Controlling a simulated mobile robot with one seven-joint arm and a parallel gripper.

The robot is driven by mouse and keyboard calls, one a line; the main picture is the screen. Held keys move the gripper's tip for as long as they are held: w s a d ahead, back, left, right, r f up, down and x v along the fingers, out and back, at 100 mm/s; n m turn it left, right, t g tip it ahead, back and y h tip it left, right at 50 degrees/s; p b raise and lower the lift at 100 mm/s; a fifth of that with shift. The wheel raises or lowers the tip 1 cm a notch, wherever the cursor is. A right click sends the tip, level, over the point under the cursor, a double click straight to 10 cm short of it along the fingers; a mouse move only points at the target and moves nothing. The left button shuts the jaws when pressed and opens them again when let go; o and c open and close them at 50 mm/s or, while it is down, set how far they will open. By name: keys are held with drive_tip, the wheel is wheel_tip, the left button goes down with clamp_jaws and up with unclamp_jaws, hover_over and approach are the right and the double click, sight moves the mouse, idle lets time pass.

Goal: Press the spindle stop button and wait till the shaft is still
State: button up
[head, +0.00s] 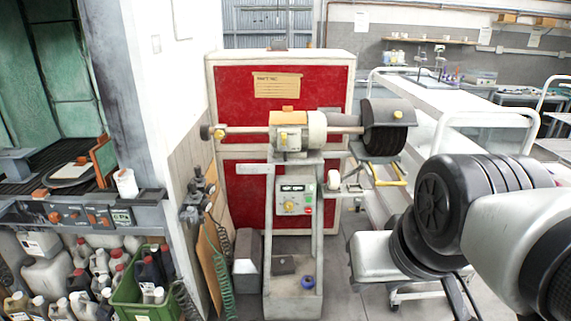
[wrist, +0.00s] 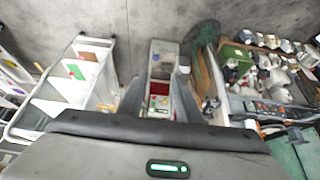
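The buffing machine (head: 308,133) stands on a grey pedestal in the middle of the head view. Its shaft (head: 343,129) runs sideways, with a dark brush wheel (head: 385,138) at the right end. Whether the shaft turns cannot be told. The pale control panel (head: 294,197) on the pedestal front has a dark display, a yellow knob and small buttons, including a red one (head: 308,211) at its lower right. The panel also shows small in the wrist view (wrist: 158,102). My arm is at the right of the head view, well apart from the panel.
A red-panelled cabinet (head: 233,97) stands behind the machine. A green crate (head: 136,293) and several bottles are at lower left. A blue round item (head: 308,282) lies on the pedestal base. A white cart (head: 440,101) is at right. Floor in front of the machine's right side is partly open.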

idle(0.4)
clamp_jaws()
idle(1.6)
